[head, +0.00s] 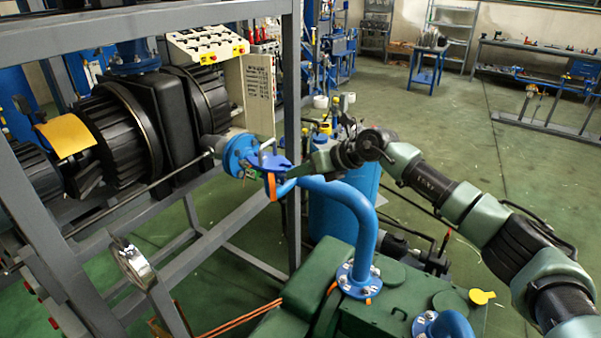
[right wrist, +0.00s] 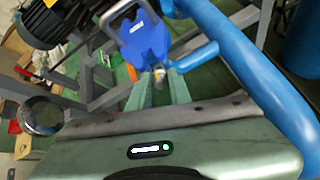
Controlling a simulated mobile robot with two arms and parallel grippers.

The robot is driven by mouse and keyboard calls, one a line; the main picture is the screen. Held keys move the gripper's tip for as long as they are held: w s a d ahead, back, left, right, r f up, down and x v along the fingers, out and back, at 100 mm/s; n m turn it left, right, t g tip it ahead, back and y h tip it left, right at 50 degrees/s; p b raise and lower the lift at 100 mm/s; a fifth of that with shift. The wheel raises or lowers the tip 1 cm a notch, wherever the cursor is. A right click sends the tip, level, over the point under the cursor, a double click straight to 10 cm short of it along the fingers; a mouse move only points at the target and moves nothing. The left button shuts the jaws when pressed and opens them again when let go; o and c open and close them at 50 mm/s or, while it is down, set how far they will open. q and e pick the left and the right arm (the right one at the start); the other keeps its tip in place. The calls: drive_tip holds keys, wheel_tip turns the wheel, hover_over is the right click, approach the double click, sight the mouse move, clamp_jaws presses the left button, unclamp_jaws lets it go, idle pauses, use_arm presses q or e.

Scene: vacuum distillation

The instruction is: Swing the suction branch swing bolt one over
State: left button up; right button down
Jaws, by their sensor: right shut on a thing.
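The suction branch flange (head: 238,155) is a blue round flange with bolts, on the pipe end beside the frame post. A blue plate (head: 275,163) is at its right side. In the right wrist view this plate (right wrist: 145,38) has a pale metal handle-like loop. My right gripper (head: 298,170) reaches in from the right to the plate. In the right wrist view the fingers of my right gripper (right wrist: 160,80) are closed around a small grey metal end, the swing bolt (right wrist: 159,73), just below the plate. Most of the bolt is hidden. My left gripper is out of view.
A blue bent pipe (head: 362,225) rises from the green machine housing (head: 400,300) just below my right arm. A grey frame post (head: 291,120) stands close to the flange. A round gauge (head: 132,262) is at lower left. Open floor lies at the right.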

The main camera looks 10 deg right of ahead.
drive_tip(key=c, duration=1.5)
unclamp_jaws()
drive_tip(key=shift+c, duration=0.2)
drive_tip(key=shift+d, duration=0.1)
drive_tip(key=b+v, duration=0.4)
drive_tip(key=v, duration=0.3)
drive_tip(key=shift+s+d+r, duration=0.15)
drive_tip(key=shift+s+r, duration=0.1)
